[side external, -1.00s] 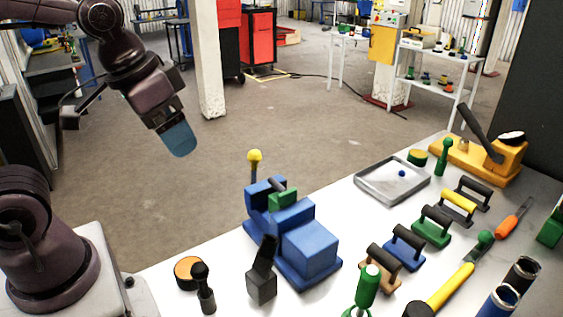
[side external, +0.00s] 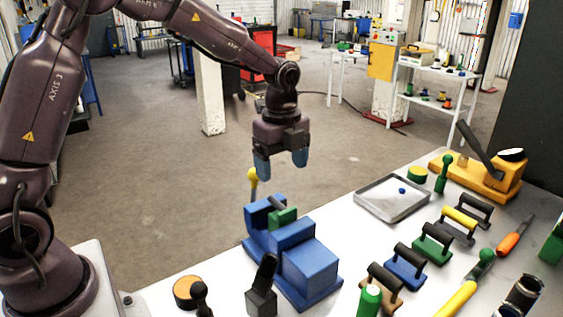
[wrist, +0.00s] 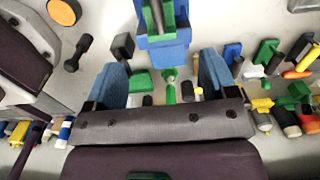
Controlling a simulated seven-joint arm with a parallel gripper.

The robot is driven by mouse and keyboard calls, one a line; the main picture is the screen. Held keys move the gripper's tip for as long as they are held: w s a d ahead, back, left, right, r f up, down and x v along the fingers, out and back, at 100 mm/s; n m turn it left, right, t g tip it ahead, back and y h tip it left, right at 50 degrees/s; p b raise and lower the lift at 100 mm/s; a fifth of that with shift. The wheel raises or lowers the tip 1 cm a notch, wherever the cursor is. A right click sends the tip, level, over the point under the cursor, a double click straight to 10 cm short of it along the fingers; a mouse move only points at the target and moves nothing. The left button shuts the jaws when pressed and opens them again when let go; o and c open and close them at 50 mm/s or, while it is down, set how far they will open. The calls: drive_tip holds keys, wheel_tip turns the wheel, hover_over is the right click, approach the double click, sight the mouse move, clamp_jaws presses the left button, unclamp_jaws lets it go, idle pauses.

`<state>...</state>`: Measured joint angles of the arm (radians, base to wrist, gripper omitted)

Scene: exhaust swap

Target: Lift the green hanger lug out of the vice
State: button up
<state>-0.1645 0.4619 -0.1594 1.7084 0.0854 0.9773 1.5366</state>
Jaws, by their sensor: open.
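The green hanger lug (side external: 284,218) sits between the jaws of the blue vice (side external: 310,262), with a dark bar on top of it. In the wrist view the lug (wrist: 182,16) is at the top edge, partly cut off, in the vice (wrist: 165,54). My gripper (side external: 281,162) points down above the vice, clear of the lug. Its two blue fingers are spread apart and nothing is between them. In the wrist view the fingers (wrist: 163,78) are low in the picture, with the lug beyond them.
A yellow ball-topped lever (side external: 252,176) stands up at the vice's far end. A black block-shaped part (side external: 262,290) and an orange disc (side external: 187,291) lie in front. A grey tray (side external: 372,205) and several coloured handles (side external: 432,243) stand to the right.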

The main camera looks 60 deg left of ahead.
sight(281, 204)
wheel_tip(281, 204, down, 13)
drive_tip(key=shift+r, duration=0.1)
idle(0.4)
drive_tip(key=c, duration=1.3)
drive_tip(key=shift+a, duration=0.15)
drive_tip(key=shift+r, duration=4.05)
